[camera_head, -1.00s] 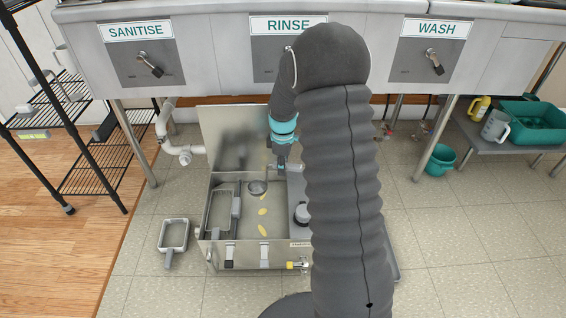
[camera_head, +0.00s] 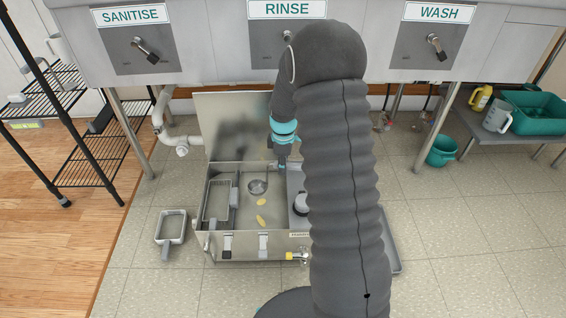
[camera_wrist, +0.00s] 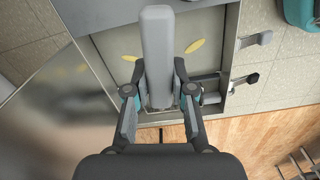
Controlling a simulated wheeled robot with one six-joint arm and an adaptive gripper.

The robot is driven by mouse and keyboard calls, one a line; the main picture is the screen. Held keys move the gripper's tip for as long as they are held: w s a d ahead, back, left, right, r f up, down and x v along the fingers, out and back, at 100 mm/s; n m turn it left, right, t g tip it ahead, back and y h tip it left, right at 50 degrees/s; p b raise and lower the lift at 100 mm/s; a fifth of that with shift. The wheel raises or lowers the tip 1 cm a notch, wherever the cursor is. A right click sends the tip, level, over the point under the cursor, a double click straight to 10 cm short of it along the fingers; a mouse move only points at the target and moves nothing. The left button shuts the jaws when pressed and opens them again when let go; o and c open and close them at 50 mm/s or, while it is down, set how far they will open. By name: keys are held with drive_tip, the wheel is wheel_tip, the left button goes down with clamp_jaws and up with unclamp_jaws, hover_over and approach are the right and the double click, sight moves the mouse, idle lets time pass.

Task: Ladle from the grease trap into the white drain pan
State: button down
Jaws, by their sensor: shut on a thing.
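The open steel grease trap (camera_head: 264,248) stands on the floor below the sinks, its lid (camera_head: 236,125) raised at the back. Yellow pieces (camera_head: 261,220) show in its middle compartment, and also in the wrist view (camera_wrist: 195,45). My gripper (camera_head: 281,166) is over the trap's back edge, shut on the ladle's grey handle (camera_wrist: 157,40).
A basket strainer (camera_head: 217,201) sits in the trap's left side. A grey framed tool (camera_head: 171,228) lies on the floor at left. A wire shelf (camera_head: 88,165) stands at far left, a teal bucket (camera_head: 441,152) at right.

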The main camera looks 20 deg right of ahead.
wheel_tip(320, 180, down, 10)
drive_tip(key=b, duration=0.6)
drive_tip(key=shift+f, duration=0.2)
drive_tip(key=shift+r, duration=0.1)
idle(0.9)
drive_tip(key=shift+r+p, duration=4.65)
drive_tip(key=shift+r, duration=3)
drive_tip(key=shift+w+a+r+g+h+p, duration=0.2)
drive_tip(key=shift+w+a+r+h, duration=0.1)
drive_tip(key=shift+a+r+h, duration=0.15)
drive_tip(key=shift+w+a+r+g+h+p, duration=0.25)
drive_tip(key=shift+a+r+h, duration=0.1)
drive_tip(key=shift+a+r, duration=0.2)
drive_tip(key=shift+s+d+f+t+y+b, duration=0.2)
drive_tip(key=shift+s+d+f+y+b, duration=0.1)
drive_tip(key=shift+d, duration=0.15)
drive_tip(key=shift+s+d+f+t+y+b, duration=0.2)
drive_tip(key=shift+d+y, duration=0.1)
drive_tip(key=shift+d, duration=0.1)
drive_tip(key=shift+s+d+f+t+y+b, duration=0.2)
drive_tip(key=shift+d+f+y+b, duration=0.1)
drive_tip(key=shift+d, duration=0.15)
